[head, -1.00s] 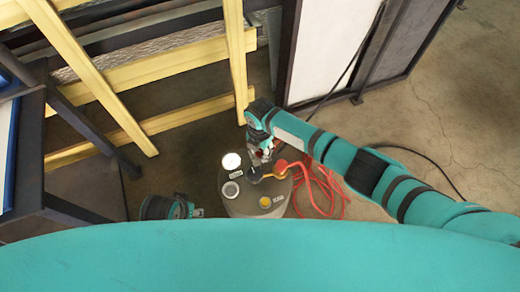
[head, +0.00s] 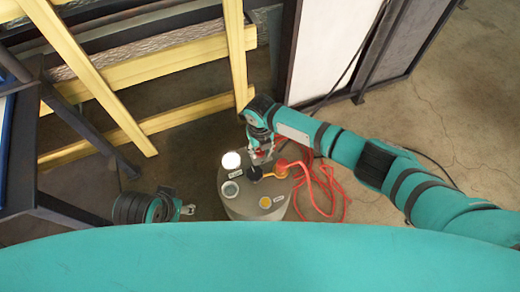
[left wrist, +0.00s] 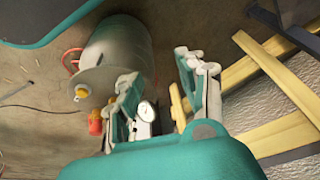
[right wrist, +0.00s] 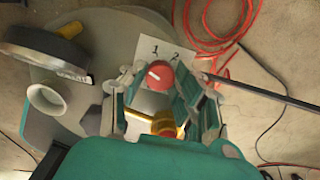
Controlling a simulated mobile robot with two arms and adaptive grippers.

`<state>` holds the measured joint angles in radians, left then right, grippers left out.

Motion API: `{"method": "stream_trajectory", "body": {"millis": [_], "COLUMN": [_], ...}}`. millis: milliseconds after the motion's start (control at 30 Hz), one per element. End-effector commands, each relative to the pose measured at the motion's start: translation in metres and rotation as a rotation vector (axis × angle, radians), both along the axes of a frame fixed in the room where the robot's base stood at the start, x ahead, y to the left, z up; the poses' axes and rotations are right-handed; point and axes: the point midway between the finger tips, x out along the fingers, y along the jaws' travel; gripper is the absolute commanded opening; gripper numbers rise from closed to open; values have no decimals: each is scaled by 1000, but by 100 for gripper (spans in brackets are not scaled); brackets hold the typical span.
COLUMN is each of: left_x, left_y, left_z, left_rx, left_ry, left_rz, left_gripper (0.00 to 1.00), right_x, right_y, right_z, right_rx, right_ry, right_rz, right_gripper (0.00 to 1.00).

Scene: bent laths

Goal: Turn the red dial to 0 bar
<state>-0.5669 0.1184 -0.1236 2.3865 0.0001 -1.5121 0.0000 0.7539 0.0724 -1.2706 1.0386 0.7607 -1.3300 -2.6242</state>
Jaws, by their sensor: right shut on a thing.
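The red dial (right wrist: 160,75) shows in the right wrist view between the fingers of my right gripper (right wrist: 157,92), which is shut on it. The dial carries a short white mark on its upper-left side. A pale plate (right wrist: 150,47) behind it shows the numbers 1 and 2; the rest of its scale is hidden. In the head view my right gripper (head: 262,155) is over the grey tank (head: 241,211) and hides the dial. My left gripper (head: 187,209) is left of the tank; in the left wrist view its fingers (left wrist: 160,82) are apart and empty.
On the tank top are a white round gauge (head: 231,161), a pale ring-shaped fitting (head: 230,188), a yellow cap (head: 265,202) and an orange fitting (head: 281,169). A red hose (head: 325,190) lies coiled to the right. Yellow beams (head: 165,70) stand behind.

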Motion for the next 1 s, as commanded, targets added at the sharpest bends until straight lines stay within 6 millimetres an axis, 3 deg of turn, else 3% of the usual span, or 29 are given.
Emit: {"method": "stream_trajectory", "body": {"millis": [233, 600, 1000], "left_x": [-7, -7, -7], "left_y": [1, 1, 1], "left_z": [21, 15, 14], "left_rx": [-1, 0, -1], "left_ry": [-14, -12, -13], "left_rz": [1, 1, 1], "left_gripper": [40, 40, 40], "right_x": [-1, -1, -1], "right_y": [-1, -1, -1], "right_z": [-2, -1, -1], "right_rx": [-1, -2, -2], "right_ry": [3, 2, 2], "right_rz": [192, 352, 380], "right_gripper": [0, 0, 0]}}
